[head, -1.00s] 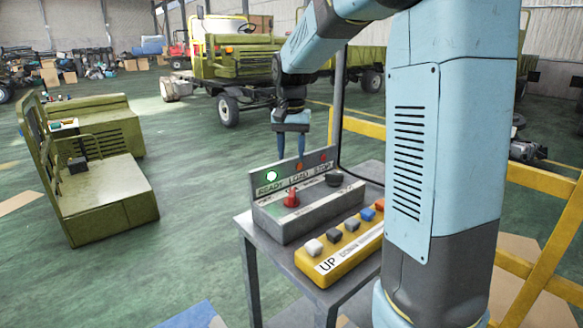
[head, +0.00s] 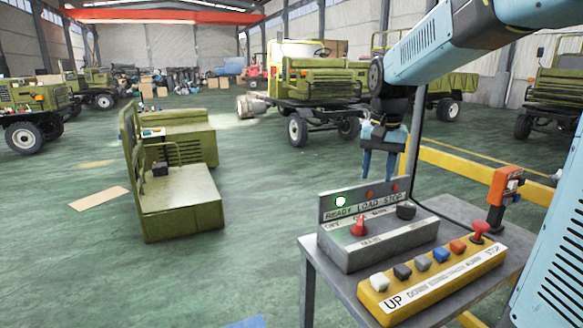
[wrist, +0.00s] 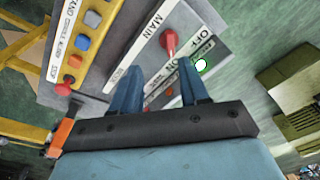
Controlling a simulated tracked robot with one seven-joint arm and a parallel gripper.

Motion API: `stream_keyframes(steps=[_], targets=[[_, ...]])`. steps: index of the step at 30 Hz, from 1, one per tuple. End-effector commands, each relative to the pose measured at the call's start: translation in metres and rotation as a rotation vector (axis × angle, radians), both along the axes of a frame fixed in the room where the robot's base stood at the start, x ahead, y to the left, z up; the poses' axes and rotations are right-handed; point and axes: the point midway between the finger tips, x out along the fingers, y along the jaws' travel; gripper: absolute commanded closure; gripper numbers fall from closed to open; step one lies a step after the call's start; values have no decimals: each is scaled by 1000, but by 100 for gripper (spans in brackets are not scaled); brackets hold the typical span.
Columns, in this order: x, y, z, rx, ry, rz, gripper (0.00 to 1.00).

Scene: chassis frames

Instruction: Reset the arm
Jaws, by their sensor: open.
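My gripper (head: 378,166) hangs from my light-blue arm above the back of the grey control box, fingers pointing down. It is open and holds nothing. In the wrist view its two blue fingers (wrist: 157,88) stand apart in front of the box. The grey control box (head: 380,245) has a red switch handle (head: 359,225), a black knob (head: 406,210) and a back panel with READY, LOAD and STOP labels. The READY lamp (head: 340,201) glows pale green. The other lamps look dull red.
A yellow button box (head: 440,279) with several buttons and a red stop button (head: 480,231) sits in front on the grey table (head: 337,287). An orange device (head: 503,192) stands at right. An olive cab section (head: 180,203) stands left on open green floor. Trucks stand behind.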

Motion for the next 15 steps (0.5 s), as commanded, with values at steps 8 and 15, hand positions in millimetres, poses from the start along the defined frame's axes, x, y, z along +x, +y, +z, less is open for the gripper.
stream_keyframes(steps=[8, 15], targets=[[-72, -5, 13, -14, -123, 96, 55], [-130, -8, 10, -40, -225, 178, 55]])
